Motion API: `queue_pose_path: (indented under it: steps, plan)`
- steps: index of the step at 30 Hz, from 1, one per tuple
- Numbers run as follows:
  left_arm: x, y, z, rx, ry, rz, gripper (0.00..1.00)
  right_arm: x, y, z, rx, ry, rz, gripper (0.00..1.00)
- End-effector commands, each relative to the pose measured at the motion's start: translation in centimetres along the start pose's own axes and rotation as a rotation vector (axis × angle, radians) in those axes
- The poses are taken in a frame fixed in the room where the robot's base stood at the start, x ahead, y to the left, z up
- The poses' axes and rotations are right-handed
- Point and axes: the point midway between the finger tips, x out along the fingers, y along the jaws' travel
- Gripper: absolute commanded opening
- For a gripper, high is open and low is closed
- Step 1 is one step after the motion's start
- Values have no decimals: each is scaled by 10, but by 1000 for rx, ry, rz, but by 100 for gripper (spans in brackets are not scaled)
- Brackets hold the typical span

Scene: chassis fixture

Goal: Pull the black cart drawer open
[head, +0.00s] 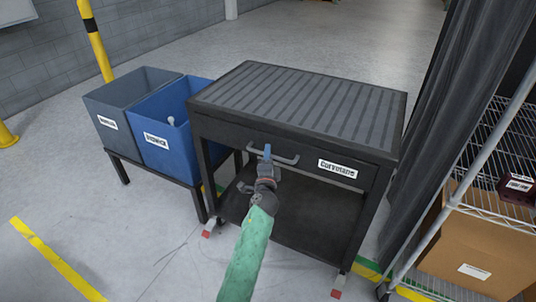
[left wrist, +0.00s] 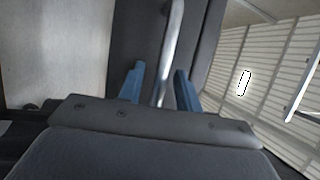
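The black cart (head: 300,105) stands in the middle of the head view, with a ribbed grey top. Its drawer (head: 228,132) spans the front under the top and looks flush with the frame, so it appears closed. A grey bar handle (head: 288,160) sits on the drawer front, left of a white label. My left gripper (head: 267,154) is at the handle's left part. In the left wrist view, the blue fingers of my left gripper (left wrist: 160,70) are apart, with the handle bar (left wrist: 173,45) running between them. Gaps show beside the bar. My right gripper is not in view.
A grey bin (head: 125,95) and a blue bin (head: 170,130) stand on a low stand to the left. A dark curtain (head: 455,110) and a wire shelf with a cardboard box (head: 480,245) are close on the right. Floor before the cart is open.

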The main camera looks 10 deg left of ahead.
Motion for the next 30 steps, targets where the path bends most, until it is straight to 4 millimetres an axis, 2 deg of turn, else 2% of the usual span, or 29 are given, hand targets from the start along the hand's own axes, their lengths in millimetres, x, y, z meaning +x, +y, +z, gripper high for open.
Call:
queue_pose_path:
  steps: [11, 16, 25, 30]
  plan:
    - [4, 0, 0, -1, -1, 0, 32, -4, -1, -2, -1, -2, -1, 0]
    - [4, 0, 0, -1, -1, 0, 0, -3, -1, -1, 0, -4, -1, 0]
    - [2, 0, 1, 0, -1, 1, 0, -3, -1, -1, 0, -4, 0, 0]
    - [-13, -3, 8, 0, -1, 1, 0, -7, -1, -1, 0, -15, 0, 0]
